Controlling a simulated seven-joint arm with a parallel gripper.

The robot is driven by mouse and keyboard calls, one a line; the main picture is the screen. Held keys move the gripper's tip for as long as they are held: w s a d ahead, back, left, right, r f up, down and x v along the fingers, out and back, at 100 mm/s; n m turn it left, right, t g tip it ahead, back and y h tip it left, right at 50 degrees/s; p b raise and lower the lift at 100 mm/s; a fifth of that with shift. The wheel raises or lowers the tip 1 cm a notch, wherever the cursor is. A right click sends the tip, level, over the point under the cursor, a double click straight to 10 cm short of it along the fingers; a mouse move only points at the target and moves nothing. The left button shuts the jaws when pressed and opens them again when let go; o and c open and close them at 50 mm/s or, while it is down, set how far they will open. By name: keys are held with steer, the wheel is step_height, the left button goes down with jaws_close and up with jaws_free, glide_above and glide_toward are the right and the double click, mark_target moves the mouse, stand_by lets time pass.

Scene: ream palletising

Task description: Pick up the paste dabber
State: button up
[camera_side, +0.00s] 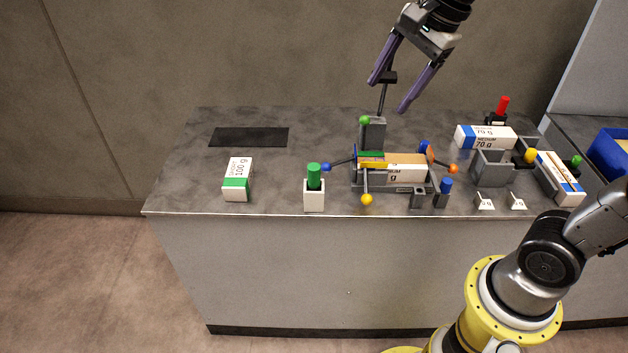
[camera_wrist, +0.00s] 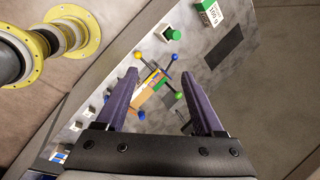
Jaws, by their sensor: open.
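A green cylinder stands upright in a white square pot (camera_side: 313,200) near the table's front edge. This green cylinder (camera_side: 314,176) looks most like the paste dabber, but I cannot tell for certain. Its green top also shows at the upper middle of the wrist view (camera_wrist: 174,34). My gripper (camera_side: 387,97) is open and empty, high above the table and to the right of the green cylinder. In the wrist view my gripper (camera_wrist: 160,73) has its fingers apart over the fixture. This fixture (camera_side: 427,187) has coloured-ball levers and holds a wrapped ream.
A thin dark rod with a black block (camera_side: 386,77) rises near the fingers. A 100 g ream (camera_side: 238,178) and a dark mat (camera_side: 248,137) lie left. A red cylinder (camera_side: 502,105), a 70 g ream (camera_side: 484,137) and a grey bin (camera_side: 492,170) stand right. The table's left side has free room.

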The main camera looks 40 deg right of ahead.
steer(key=w+f+m+g, duration=0.1)
steer(key=w+f+m, duration=0.2)
steer(key=w, duration=0.4)
steer(key=m+g, duration=0.1)
glide_toward(315, 166)
steer(key=shift+g+y, duration=0.3)
steer(key=shift+g, duration=0.4)
steer(key=f, duration=0.2)
steer(key=w+f, duration=0.1)
steer(key=f, duration=0.2)
steer(key=shift+w+d+f, duration=0.1)
steer(key=shift+f, duration=0.1)
steer(key=shift+w+a+f, duration=0.1)
steer(key=shift+a+f, duration=0.15)
steer(key=shift+f, duration=0.7)
steer(key=shift+w+a+f, duration=0.1)
steer(key=shift+a+f, duration=0.1)
steer(key=shift+f, duration=0.8)
steer(key=shift+w+a+f, duration=0.1)
steer(key=shift+a+f, duration=0.15)
steer(key=shift+f, duration=0.7)
jaws_close()
